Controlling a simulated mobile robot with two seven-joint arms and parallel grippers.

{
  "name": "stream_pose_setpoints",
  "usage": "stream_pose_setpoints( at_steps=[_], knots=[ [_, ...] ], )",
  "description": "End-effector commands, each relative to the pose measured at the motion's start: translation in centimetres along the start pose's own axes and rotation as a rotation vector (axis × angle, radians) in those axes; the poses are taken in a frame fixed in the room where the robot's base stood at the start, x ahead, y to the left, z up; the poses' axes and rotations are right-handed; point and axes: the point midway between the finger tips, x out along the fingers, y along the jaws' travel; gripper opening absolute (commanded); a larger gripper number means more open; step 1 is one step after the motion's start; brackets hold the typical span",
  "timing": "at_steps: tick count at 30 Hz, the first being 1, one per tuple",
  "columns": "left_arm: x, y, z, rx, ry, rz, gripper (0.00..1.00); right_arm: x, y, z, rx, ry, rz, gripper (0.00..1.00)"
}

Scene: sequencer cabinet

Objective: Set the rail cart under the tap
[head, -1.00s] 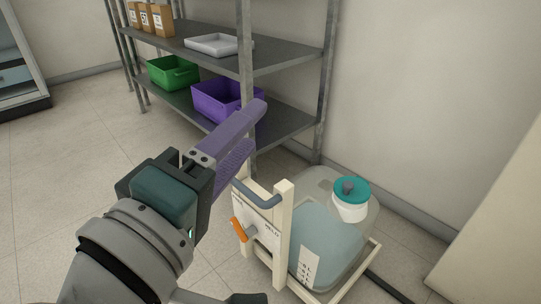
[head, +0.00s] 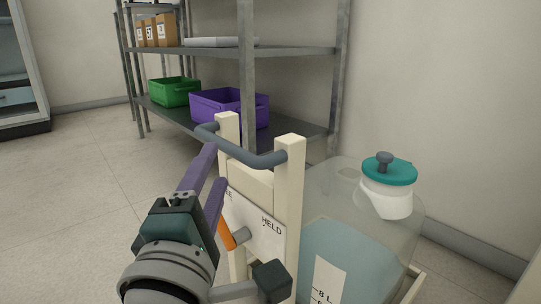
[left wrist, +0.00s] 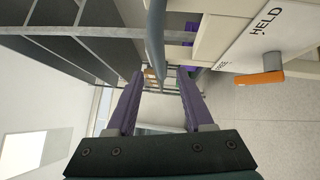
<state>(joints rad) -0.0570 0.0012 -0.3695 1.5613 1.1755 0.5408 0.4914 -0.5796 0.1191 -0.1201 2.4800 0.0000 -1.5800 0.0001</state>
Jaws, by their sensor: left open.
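The rail cart is a cream frame (head: 289,200) with a grey-blue handle bar (head: 240,152) across its two posts. It carries a clear carboy (head: 345,215) of bluish liquid with a teal cap (head: 390,170). An orange lever (head: 227,236) sits on its front plate by the word HELD. My left gripper (head: 217,163), with purple fingers, is open and empty beside the handle's left part. In the left wrist view the handle bar (left wrist: 155,45) appears between the spread fingertips (left wrist: 160,76); whether it lies in the jaws' depth is unclear. My right gripper and the tap are not in view.
A metal shelf rack (head: 300,120) stands behind the cart with a green bin (head: 174,92), a purple bin (head: 232,106), boxes (head: 160,31) and a tray (head: 220,42). A wall is close on the right. The floor at left (head: 60,200) is clear.

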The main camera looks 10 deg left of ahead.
Motion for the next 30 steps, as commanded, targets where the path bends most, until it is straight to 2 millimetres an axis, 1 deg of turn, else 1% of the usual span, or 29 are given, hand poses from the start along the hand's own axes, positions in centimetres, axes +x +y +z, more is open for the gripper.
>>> stream_pose_setpoints(
  at_steps=[1,6,10,15,23,30],
  knots=[
    [1.0,-0.2,0.0,-0.003,0.000,0.003,0.52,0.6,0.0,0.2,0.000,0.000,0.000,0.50],
    [4.4,-0.2,0.0,-0.001,-0.001,0.003,0.52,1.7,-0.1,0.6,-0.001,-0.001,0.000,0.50],
    [6.2,-0.2,0.0,-0.002,-0.001,0.001,0.52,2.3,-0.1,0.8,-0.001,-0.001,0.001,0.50],
    [7.3,-0.1,0.1,-0.001,-0.002,0.000,0.52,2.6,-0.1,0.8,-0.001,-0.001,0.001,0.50],
    [7.5,0.0,0.1,0.000,-0.003,-0.001,0.52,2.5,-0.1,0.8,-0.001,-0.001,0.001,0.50],
    [7.5,0.0,0.1,0.000,-0.002,-0.001,0.26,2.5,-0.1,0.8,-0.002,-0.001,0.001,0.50]
  ],
)
